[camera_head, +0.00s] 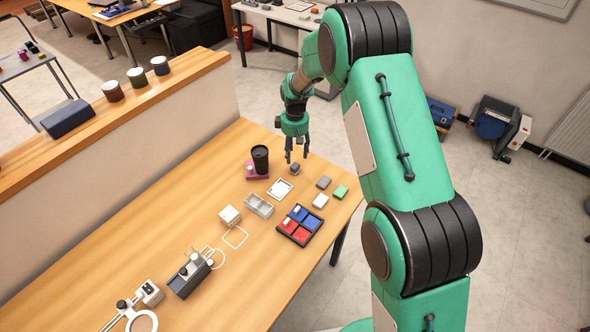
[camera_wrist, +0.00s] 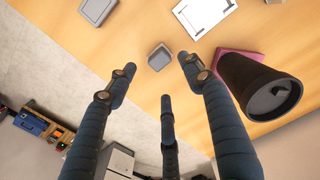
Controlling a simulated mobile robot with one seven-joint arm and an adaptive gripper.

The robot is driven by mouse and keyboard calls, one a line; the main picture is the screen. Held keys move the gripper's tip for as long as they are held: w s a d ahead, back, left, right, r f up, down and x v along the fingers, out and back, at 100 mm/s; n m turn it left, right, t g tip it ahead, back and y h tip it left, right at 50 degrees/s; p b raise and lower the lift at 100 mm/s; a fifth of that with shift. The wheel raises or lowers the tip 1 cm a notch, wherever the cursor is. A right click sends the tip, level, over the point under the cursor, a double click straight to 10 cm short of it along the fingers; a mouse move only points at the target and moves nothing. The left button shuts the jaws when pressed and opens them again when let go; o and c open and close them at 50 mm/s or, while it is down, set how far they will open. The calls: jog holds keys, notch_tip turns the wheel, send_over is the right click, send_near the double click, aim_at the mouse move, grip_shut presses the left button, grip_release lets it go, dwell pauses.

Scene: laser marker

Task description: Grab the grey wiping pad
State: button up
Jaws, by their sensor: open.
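My gripper (camera_head: 296,150) is open and empty, fingers pointing down above the table. Its spread fingers (camera_wrist: 160,77) also show in the wrist view. Just below the fingertips is a small grey block (camera_head: 294,168), seen in the wrist view (camera_wrist: 159,57) as a rounded square, apart from the fingers. A flat grey pad (camera_head: 323,182) lies to its right and nearer, beside a green pad (camera_head: 340,191) and a white pad (camera_head: 320,201). The flat grey pad is partly in the wrist view (camera_wrist: 97,9) at the top left edge. I cannot tell for certain which grey piece is the wiping pad.
A black cup (camera_head: 260,158) stands on a pink pad (camera_head: 251,174) close left of my gripper. A white framed card (camera_head: 279,189), a grey divided tray (camera_head: 259,206) and a dark tray with red and blue compartments (camera_head: 290,236) lie nearer. The table's right edge is close.

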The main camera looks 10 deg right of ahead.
aim_at(295, 165)
jog(key=shift+f, duration=0.75)
jog(key=shift+f, duration=0.1)
jog(key=shift+w+f, duration=0.1)
jog(key=shift+f, duration=2.4)
jog(key=c, duration=1.3)
